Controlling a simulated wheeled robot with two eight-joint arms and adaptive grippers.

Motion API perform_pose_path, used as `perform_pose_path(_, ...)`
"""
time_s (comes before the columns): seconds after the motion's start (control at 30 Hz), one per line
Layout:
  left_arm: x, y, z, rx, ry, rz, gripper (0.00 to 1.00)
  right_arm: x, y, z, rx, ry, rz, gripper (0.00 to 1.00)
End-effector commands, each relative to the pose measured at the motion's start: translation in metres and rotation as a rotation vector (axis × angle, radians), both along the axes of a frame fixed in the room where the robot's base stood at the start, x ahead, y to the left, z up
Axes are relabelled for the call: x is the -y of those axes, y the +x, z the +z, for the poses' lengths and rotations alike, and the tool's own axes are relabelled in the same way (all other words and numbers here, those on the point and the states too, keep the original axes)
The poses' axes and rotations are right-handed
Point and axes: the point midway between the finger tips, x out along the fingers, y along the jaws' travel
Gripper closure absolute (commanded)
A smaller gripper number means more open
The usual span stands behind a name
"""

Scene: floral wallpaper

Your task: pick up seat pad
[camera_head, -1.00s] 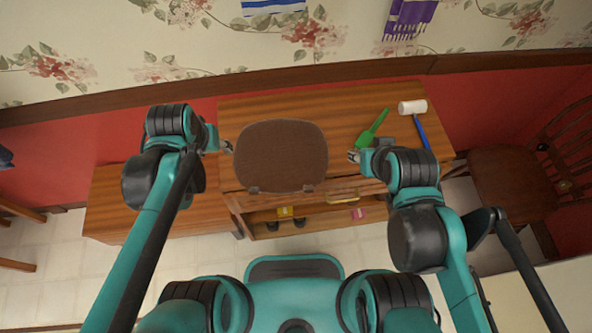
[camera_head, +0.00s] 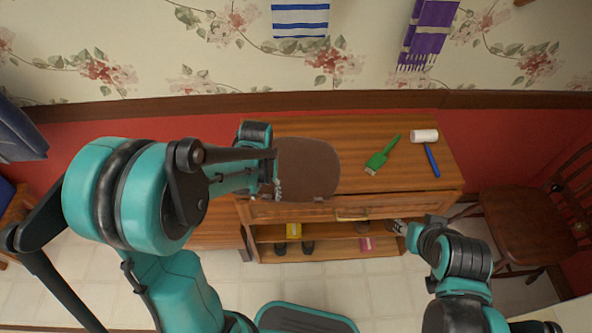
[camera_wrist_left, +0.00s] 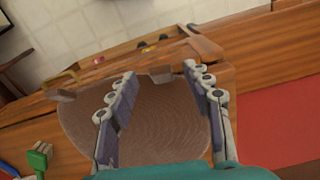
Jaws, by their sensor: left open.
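The brown seat pad (camera_head: 312,168) lies on the wooden cabinet top, its left part hidden behind my left arm in the head view. My left gripper (camera_head: 277,187) is at the pad's left side. In the left wrist view, the left gripper (camera_wrist_left: 160,78) is open, its two fingers apart over the pad (camera_wrist_left: 158,130), with the pad's surface visible between them. I cannot tell whether the fingers touch it. My right gripper (camera_head: 397,226) is in front of the cabinet at the right, away from the pad; its jaws are too small to read.
A green brush (camera_head: 382,157) and a blue-handled mallet with a white head (camera_head: 425,136) lie on the cabinet top (camera_head: 352,131), right of the pad. An open shelf (camera_head: 335,247) below holds small items. A wooden chair (camera_head: 522,222) stands at the right.

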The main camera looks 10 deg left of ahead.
Motion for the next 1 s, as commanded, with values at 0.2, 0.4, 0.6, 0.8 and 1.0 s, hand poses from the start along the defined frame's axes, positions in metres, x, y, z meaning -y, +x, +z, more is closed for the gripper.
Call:
perform_pose_path(0.2,0.000,-0.002,-0.036,0.001,0.000,0.000,0.50,0.000,0.000,-0.021,0.000,0.000,0.000,0.60)
perform_pose_path(0.4,0.000,-0.002,-0.036,0.001,0.000,0.000,0.50,0.000,0.000,-0.019,0.000,0.000,0.000,0.60)
perform_pose_path(0.6,0.000,-0.002,-0.036,0.001,0.000,0.000,0.92,0.000,0.000,-0.019,0.000,0.000,0.000,0.60)
perform_pose_path(0.8,0.000,-0.002,-0.036,0.001,0.000,0.000,1.00,0.000,0.000,-0.019,0.000,0.000,0.000,0.60)
perform_pose_path(1.0,0.000,-0.002,-0.034,0.001,0.000,0.000,1.00,0.000,0.000,-0.018,0.000,0.000,0.000,0.60)
